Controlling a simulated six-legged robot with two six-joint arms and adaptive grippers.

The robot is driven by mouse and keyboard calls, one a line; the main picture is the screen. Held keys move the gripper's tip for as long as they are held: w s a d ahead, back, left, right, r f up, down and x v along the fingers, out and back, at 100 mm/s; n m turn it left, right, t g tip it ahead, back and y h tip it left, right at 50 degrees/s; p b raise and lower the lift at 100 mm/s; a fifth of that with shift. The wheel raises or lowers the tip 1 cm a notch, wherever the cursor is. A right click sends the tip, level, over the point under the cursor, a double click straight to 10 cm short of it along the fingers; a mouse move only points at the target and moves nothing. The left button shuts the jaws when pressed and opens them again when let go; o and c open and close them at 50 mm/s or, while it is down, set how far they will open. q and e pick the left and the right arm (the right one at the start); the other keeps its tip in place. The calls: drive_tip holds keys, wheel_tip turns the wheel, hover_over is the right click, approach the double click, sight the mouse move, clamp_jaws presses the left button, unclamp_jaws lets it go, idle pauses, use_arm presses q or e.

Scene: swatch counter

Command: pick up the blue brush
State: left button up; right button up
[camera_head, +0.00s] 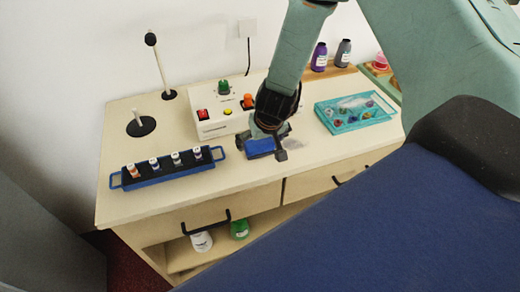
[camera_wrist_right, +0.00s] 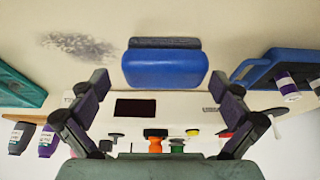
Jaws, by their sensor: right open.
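The blue brush (camera_wrist_right: 165,68) is a rounded blue block with a dark grey strip along one long side. It rests on the counter near its front edge, and its blue top also shows in the head view (camera_head: 262,147). My right gripper (camera_head: 263,143) is above it with fingers spread. In the right wrist view, the brush lies ahead of and between the fingertips (camera_wrist_right: 159,83), with a gap on each side. The gripper hides part of the brush in the head view. My left gripper is not in view.
A white control box (camera_head: 215,125) stands just behind. A blue rack (camera_head: 180,180) with several small bottles is to the left, a teal tray (camera_head: 350,128) to the right. A grey smudge (camera_wrist_right: 78,46) marks the counter (camera_head: 225,185) beside the brush.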

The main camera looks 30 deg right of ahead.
drive_tip(key=shift+w+f, duration=0.2)
drive_tip(key=shift+f, duration=0.25)
drive_tip(key=shift+a+r, duration=0.2)
drive_tip(key=shift+a, duration=0.2)
drive_tip(key=shift+d+f, duration=0.15)
drive_tip(key=shift+d, duration=0.15)
drive_tip(key=c, duration=0.4)
drive_tip(key=shift+a, duration=0.25)
drive_tip(key=c, duration=0.6)
drive_tip(key=shift+d, duration=0.1)
drive_tip(key=shift+c, duration=0.3)
